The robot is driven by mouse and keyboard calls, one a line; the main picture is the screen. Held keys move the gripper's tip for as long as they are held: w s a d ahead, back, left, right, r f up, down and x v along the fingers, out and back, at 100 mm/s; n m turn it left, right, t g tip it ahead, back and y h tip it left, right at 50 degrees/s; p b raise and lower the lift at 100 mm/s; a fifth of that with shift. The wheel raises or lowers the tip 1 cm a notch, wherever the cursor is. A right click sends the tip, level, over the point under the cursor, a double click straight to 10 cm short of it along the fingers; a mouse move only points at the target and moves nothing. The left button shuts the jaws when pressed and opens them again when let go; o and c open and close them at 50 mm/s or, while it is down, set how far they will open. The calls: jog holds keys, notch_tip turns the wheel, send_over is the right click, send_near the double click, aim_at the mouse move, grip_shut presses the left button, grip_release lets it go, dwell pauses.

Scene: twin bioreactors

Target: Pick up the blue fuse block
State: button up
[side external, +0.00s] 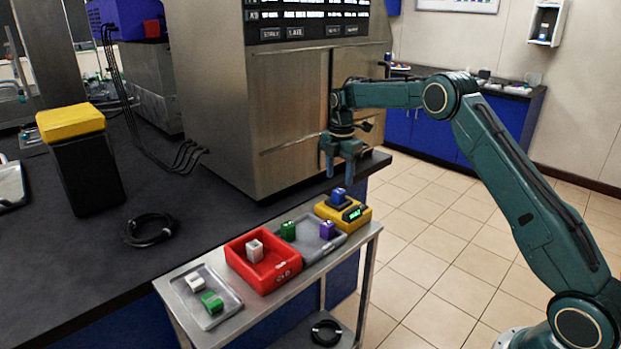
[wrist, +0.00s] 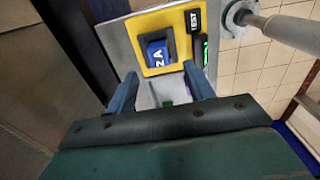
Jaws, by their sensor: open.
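The blue fuse block (side external: 338,196) sits on the yellow tester (side external: 352,214) at the right end of the metal cart. In the wrist view the blue fuse block (wrist: 157,53) lies in a dark recess of the yellow tester (wrist: 150,20), with white lettering on its face. My gripper (side external: 342,174) is open and empty, above the blue block in the side view. In the wrist view my gripper (wrist: 160,82) has its two fingers apart, with the block ahead between their lines. No finger appears to touch it.
On the cart (side external: 180,306), a red bin (side external: 283,277) holds a white block. A grey tray (side external: 309,245) holds green and purple blocks; another tray (side external: 232,309) holds white and green ones. A large metal cabinet (side external: 290,110) stands close behind my gripper.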

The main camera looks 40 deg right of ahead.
aim_at(338, 191)
jog(key=shift+f, duration=0.1)
jog(key=shift+f, duration=2.5)
jog(key=c, duration=1.1)
jog(key=shift+r, duration=0.2)
grip_shut()
notch_tip(338, 191, up, 20)
jog(key=shift+f, duration=0.2)
